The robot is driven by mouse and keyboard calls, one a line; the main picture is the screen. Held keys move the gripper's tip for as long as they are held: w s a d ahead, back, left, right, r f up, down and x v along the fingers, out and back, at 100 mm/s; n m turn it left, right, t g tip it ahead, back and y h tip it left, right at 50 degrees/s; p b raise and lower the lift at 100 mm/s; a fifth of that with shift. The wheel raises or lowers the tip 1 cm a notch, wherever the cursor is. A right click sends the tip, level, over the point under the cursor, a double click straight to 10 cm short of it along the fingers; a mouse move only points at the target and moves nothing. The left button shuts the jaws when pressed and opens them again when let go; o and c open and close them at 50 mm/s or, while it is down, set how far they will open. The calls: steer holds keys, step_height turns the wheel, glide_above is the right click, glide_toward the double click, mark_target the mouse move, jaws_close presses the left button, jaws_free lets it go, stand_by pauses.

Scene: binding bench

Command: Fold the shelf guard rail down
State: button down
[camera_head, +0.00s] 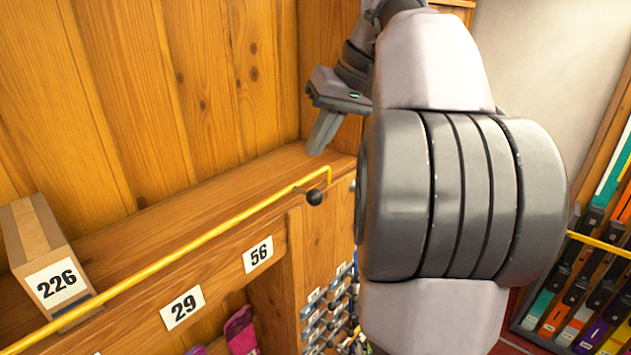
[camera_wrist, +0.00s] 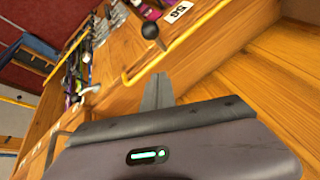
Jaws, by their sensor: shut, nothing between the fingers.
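The yellow guard rail (camera_head: 190,245) runs along the front edge of the wooden shelf (camera_head: 215,190), raised above it. The shut fingers also show in the wrist view (camera_wrist: 158,82). My arm hides what lies right of the rail's end.
A cardboard box labelled 226 (camera_head: 42,250) stands on the shelf at left. Number plates 29 (camera_head: 183,307) and 56 (camera_head: 258,254) are on the shelf front. A wooden back wall (camera_head: 170,90) rises behind. A rack of coloured items (camera_head: 590,290) stands at right. The shelf's middle is clear.

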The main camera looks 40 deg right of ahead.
steer(key=f, duration=0.1)
steer(key=s+a+f, duration=0.1)
steer(key=f, duration=0.1)
steer(key=a+f+b, duration=0.1)
steer(key=f, duration=0.1)
steer(key=shift+s+a, duration=0.15)
steer(key=shift+s, duration=0.25)
steer(key=shift+w, duration=0.15)
steer(key=shift+f, duration=0.1)
